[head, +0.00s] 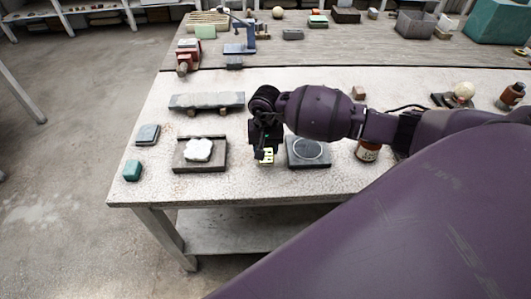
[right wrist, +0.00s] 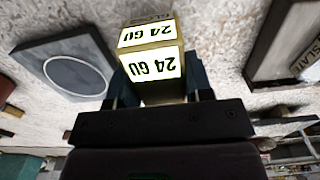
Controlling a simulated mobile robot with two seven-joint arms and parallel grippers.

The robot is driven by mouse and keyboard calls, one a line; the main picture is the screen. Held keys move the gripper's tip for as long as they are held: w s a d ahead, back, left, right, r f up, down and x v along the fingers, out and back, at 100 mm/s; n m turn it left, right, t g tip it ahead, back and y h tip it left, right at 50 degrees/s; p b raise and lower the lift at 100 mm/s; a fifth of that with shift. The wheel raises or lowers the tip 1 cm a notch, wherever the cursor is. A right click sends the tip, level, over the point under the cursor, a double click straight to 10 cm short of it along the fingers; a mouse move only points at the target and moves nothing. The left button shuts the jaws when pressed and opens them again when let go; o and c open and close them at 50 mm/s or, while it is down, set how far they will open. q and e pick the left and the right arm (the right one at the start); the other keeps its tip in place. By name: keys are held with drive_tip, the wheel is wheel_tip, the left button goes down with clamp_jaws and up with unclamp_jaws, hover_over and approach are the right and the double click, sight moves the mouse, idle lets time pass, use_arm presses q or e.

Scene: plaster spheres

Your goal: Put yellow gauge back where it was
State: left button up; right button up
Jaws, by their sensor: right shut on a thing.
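The yellow gauge is a small yellow block with white faces marked "24 GU" (right wrist: 152,62). My right gripper (head: 265,147) is shut on it, with a finger on each side in the right wrist view (right wrist: 155,88). In the head view the gauge (head: 267,157) hangs under the gripper, between a tray with a white lump and a dark square plate. Whether it touches the table I cannot tell. My left gripper is not in view.
The dark plate with a pale ring (head: 296,160) is close right of the gauge. The wooden tray (head: 183,166) is to its left. A teal cube (head: 132,170), grey block (head: 148,134), grey slab (head: 206,101) and brown bottle (head: 367,153) stand around. Bare table lies between tray and plate.

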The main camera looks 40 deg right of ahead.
wheel_tip(320, 180, down, 3)
drive_tip(key=shift+f, duration=0.1)
idle(0.3)
drive_tip(key=o, duration=0.4)
drive_tip(key=shift+f, duration=0.15)
drive_tip(key=o, duration=0.4)
drive_tip(key=shift+o, duration=0.2)
drive_tip(key=shift+r, duration=0.4)
wheel_tip(320, 180, up, 12)
drive_tip(key=shift+f+b, duration=0.2)
drive_tip(key=shift+b, duration=0.35)
